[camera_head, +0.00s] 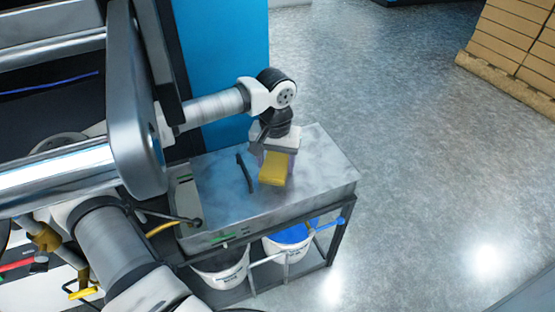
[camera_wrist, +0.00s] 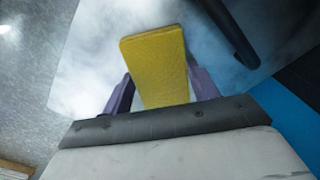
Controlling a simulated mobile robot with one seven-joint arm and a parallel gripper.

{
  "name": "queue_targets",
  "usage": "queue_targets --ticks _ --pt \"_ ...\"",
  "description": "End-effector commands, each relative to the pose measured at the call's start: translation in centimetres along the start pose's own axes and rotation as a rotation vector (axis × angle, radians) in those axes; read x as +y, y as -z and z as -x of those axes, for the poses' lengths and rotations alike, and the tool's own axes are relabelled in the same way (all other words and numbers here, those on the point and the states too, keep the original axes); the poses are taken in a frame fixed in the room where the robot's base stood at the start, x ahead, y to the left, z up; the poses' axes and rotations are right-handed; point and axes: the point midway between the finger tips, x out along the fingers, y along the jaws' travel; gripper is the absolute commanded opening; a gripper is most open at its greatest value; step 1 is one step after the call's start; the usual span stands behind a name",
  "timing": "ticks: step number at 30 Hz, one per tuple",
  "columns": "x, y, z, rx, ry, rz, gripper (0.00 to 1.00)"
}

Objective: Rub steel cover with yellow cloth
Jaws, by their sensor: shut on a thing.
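The yellow cloth (camera_head: 273,170) is a folded rectangular pad. My gripper (camera_head: 275,160) is shut on it, low over the steel cover (camera_head: 318,170). The wrist view shows the yellow cloth (camera_wrist: 158,65) between the two purple fingers of my gripper (camera_wrist: 160,90), its far end sticking out past them. The steel cover (camera_wrist: 85,75) is a flat, cloudy grey metal top on a cart. The cloth appears to be at or very near its surface; I cannot tell if it touches. The cloth's near end is hidden by my gripper.
A black handle (camera_head: 245,173) stands on the cover, left of the cloth; it also shows in the wrist view (camera_wrist: 232,35). White buckets (camera_head: 288,240) sit on the shelf below. A blue panel (camera_head: 235,70) rises behind. The cover's right side is clear.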

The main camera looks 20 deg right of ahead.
Motion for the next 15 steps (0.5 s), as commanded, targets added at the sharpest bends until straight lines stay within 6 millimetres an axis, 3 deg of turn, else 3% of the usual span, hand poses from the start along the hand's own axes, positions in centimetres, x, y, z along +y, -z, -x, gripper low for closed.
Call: queue_targets --ticks 5,15 --pt "0.0 0.0 0.7 -0.001 0.001 0.0 0.41" --pt "0.0 0.0 4.1 0.0 0.0 0.0 0.41"
